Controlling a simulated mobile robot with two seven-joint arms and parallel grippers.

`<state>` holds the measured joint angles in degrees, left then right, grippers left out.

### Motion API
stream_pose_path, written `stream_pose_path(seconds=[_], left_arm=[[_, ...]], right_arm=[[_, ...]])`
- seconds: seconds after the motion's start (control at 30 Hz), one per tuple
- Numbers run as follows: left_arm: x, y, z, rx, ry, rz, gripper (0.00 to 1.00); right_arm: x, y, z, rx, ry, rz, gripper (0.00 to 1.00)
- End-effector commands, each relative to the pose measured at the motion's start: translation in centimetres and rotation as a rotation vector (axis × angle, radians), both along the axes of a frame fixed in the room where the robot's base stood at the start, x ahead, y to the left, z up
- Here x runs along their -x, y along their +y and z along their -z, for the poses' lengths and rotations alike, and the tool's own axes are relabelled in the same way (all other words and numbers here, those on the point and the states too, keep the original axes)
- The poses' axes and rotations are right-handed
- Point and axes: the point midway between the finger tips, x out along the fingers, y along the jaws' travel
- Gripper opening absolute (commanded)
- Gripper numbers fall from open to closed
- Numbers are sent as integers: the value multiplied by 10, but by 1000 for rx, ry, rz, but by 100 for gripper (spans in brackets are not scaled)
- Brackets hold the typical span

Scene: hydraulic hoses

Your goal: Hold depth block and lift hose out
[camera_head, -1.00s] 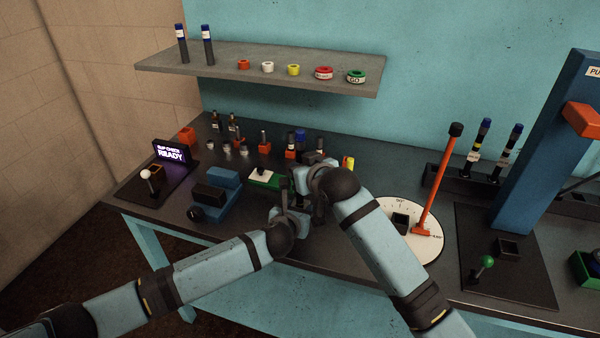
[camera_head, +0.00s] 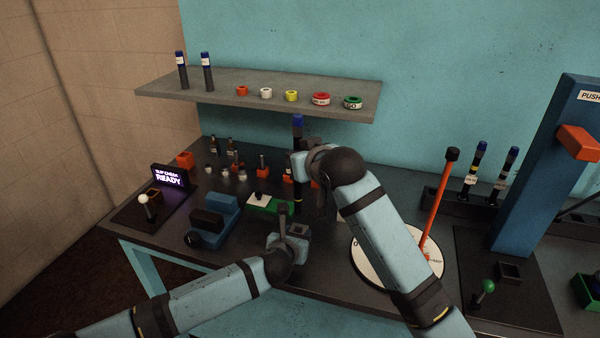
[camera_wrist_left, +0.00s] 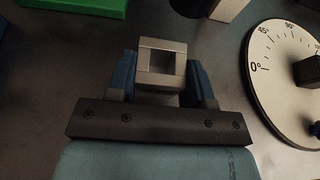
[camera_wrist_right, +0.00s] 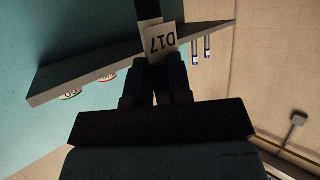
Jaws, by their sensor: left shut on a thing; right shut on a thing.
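The depth block (camera_head: 299,231) is a small grey block with a square opening on top. My left gripper (camera_head: 291,240) is shut on it low at the bench's front; in the left wrist view the block (camera_wrist_left: 162,58) sits between the blue fingers and its opening looks empty. The hose (camera_head: 298,145) is dark and upright with a blue top end. My right gripper (camera_head: 303,168) is shut on it; its lower end shows just above and behind the block, apart from it. The right wrist view shows its white D17 label (camera_wrist_right: 160,40) at the fingertips.
A round white dial (camera_head: 370,262) with a red lever (camera_head: 438,200) stands right of the block. A blue vice-like fixture (camera_head: 213,219) and a green-based tray (camera_head: 268,205) lie to the left. The grey shelf (camera_head: 225,90) hangs behind the raised hose.

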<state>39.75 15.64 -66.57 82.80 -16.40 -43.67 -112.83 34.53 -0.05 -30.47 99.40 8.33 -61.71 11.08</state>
Motion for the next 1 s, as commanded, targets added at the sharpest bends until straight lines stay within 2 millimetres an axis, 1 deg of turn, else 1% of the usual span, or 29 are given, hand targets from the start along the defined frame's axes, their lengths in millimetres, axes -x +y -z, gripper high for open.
stream_pose_path(seconds=[0.07,0.27,0.3,0.37,0.4,0.67,0.77,0.87,1.0], left_arm=[[0,0,1,0,1,0,22],[0,0,1,0,1,0,22],[0,0,1,0,1,0,54],[0,0,1,0,1,0,68],[0,0,1,0,1,0,77],[0,0,0,0,1,0,77],[4,2,-1,0,0,0,77],[16,6,-6,0,0,1,77],[42,14,-17,0,0,2,77]], right_arm=[[0,0,-3,-1,-2,0,0],[0,0,-3,0,-1,0,0],[0,0,-3,0,-1,0,0],[0,0,-3,-1,-2,0,0],[0,0,-3,-1,-2,0,0],[0,0,-3,0,-1,0,0],[0,0,-3,0,-1,0,0],[0,0,-3,0,-1,0,0],[0,0,-3,0,-1,0,0]])
